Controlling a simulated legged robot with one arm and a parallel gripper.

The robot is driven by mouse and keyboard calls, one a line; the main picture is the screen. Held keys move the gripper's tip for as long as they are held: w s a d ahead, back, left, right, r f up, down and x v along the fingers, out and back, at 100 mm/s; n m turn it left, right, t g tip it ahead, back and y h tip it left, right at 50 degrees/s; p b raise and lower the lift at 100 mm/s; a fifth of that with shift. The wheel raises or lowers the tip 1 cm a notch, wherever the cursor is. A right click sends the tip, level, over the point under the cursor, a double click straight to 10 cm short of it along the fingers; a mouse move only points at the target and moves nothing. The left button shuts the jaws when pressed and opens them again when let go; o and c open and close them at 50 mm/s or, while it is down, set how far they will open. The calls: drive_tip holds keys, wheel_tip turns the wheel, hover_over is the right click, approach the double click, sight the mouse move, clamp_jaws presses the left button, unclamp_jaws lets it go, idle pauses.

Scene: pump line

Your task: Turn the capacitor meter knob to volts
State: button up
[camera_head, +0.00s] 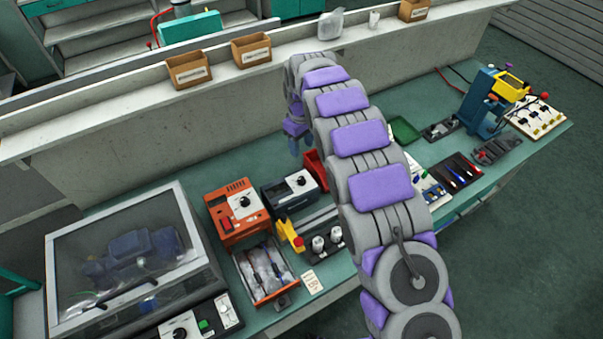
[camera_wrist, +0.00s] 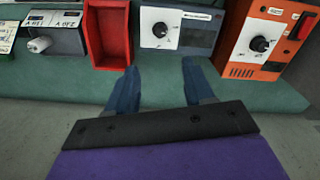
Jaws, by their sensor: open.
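A dark grey-blue meter box (camera_head: 289,193) stands on the bench, with a white dial panel, a black knob (camera_head: 300,182) and a dark display. I take it for the capacitor meter, but its label is too small to read. In the wrist view the meter (camera_wrist: 197,34) and its knob (camera_wrist: 160,30) are at the top centre. My gripper (camera_wrist: 160,66) is open and empty, its blue fingers apart from the meter, pointing towards its dial. In the head view my gripper (camera_head: 296,138) is partly hidden behind my arm. The knob's setting cannot be read.
An orange box (camera_head: 234,212) with its own dial and red switch stands beside the meter. A red bin (camera_wrist: 106,36) is on its other side. The low wall (camera_head: 130,127) runs behind the bench.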

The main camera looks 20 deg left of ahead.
sight(302, 178)
wheel_tip(302, 178, down, 16)
drive_tip(key=shift+f+b, duration=0.1)
drive_tip(key=shift+b, duration=0.6)
drive_tip(key=shift+c, duration=0.4)
clamp_jaws()
